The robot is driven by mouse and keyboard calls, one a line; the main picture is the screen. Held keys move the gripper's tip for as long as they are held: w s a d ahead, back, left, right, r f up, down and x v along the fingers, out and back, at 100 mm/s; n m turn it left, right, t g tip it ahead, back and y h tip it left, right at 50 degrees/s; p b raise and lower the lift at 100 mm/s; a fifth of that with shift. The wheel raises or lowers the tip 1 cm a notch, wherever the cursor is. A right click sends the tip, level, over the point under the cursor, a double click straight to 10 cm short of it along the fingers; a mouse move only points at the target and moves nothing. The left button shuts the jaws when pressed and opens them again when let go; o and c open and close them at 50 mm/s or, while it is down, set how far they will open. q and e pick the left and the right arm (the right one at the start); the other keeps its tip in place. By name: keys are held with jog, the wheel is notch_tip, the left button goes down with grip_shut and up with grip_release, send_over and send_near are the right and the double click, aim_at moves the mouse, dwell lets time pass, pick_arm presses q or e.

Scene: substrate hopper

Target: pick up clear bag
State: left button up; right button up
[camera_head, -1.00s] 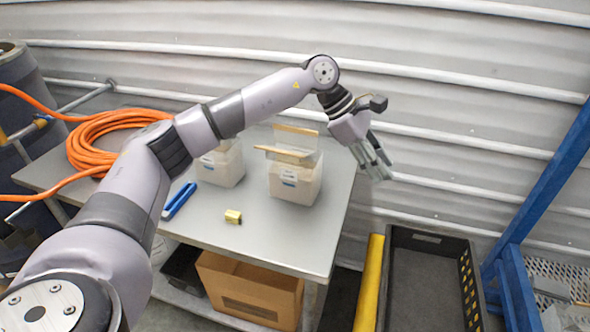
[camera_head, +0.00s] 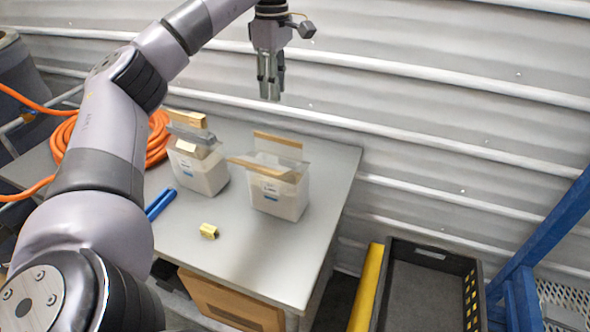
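Two clear bags with whitish contents and small labels stand upright on the grey table (camera_head: 245,262). The left clear bag (camera_head: 203,175) has tan strips at its top. The right clear bag (camera_head: 280,198) has an open-looking top with tan strips along its edges. My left gripper (camera_head: 270,97) points down, above and behind the bags against the wall, touching neither. Nothing shows in its fingers, and whether they are open or shut is unclear from this side. My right gripper is out of view.
An orange hose coil (camera_head: 158,138) lies at the table's back left, partly behind my arm. A blue tool (camera_head: 160,203) and a small yellow block (camera_head: 209,231) lie in front of the bags. A black crate (camera_head: 425,290) and yellow post (camera_head: 366,290) are right of the table.

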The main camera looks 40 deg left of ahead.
pick_arm(q)
jog(key=b, duration=0.3)
send_over(278, 146)
notch_tip(278, 146, down, 8)
jog(key=r, duration=0.1)
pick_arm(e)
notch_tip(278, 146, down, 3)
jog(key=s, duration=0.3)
pick_arm(q)
jog(key=f, duration=0.1)
jog(key=f+p, duration=0.1)
jog(key=f, duration=0.2)
jog(key=shift+a+p, duration=0.3)
jog(key=shift+f, duration=0.25)
notch_tip(278, 146, down, 5)
jog(key=shift+w+r+p, duration=0.1)
jog(key=shift+w+p, duration=0.05)
jog(key=shift+p, duration=1.1)
jog(key=shift+f, duration=0.3)
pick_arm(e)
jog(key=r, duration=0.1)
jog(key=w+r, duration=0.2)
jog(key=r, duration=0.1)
pick_arm(q)
jog(key=shift+d, duration=0.1)
jog(key=shift+c, duration=0.4)
